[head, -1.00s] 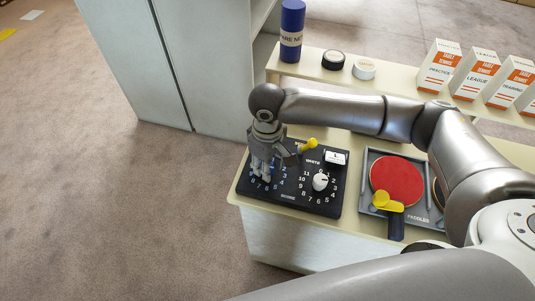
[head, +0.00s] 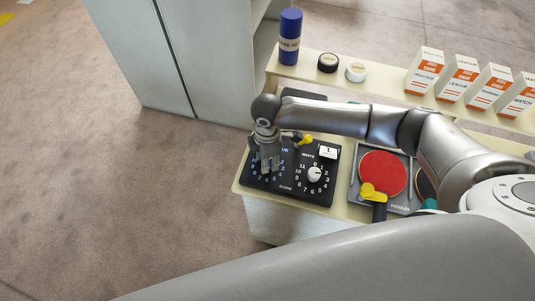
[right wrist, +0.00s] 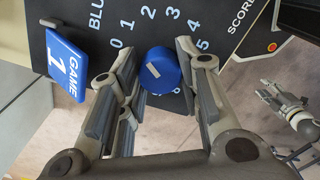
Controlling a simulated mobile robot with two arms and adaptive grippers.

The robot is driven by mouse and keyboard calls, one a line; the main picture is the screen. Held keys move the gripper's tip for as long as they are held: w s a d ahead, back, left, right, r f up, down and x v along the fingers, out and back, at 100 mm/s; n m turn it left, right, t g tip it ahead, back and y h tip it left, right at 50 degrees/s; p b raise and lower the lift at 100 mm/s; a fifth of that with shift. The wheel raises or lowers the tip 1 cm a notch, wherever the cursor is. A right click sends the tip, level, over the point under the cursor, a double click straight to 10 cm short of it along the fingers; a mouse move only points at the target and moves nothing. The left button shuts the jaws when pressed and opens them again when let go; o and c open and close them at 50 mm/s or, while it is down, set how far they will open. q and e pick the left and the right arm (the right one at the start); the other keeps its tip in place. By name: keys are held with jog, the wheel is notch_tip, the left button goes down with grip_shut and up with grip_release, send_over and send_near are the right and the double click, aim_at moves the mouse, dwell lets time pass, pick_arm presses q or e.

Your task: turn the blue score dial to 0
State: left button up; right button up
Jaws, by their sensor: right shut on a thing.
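The blue score dial (right wrist: 162,70) is a round blue knob with a short pale mark on top, on the black score board (head: 290,191). In the right wrist view it sits between my right gripper's fingers (right wrist: 158,92), with white numerals around it; the 0 is on its upper left. I cannot tell which numeral the mark points to. In the head view my right gripper (head: 267,164) points down over the board's left half, hiding most of the dial. It is shut on the dial.
The white score dial (head: 314,174) is close on the right. A blue GAME 1 card (right wrist: 68,70) stands near the fingers. A yellow-tipped piece (head: 305,140) is behind the gripper. A tray with a red paddle (head: 383,174) lies to the right; boxes (head: 458,78) line the shelf behind.

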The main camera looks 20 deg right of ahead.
jog(key=n+p, duration=0.1)
jog(key=n, duration=0.2)
jog(key=shift+r+n, duration=0.1)
jog(key=shift+n, duration=0.2)
jog(key=shift+n+p, duration=0.45)
jog(key=shift+n, duration=1.05)
jog(key=o, duration=1.1)
jog(key=shift+c, duration=0.2)
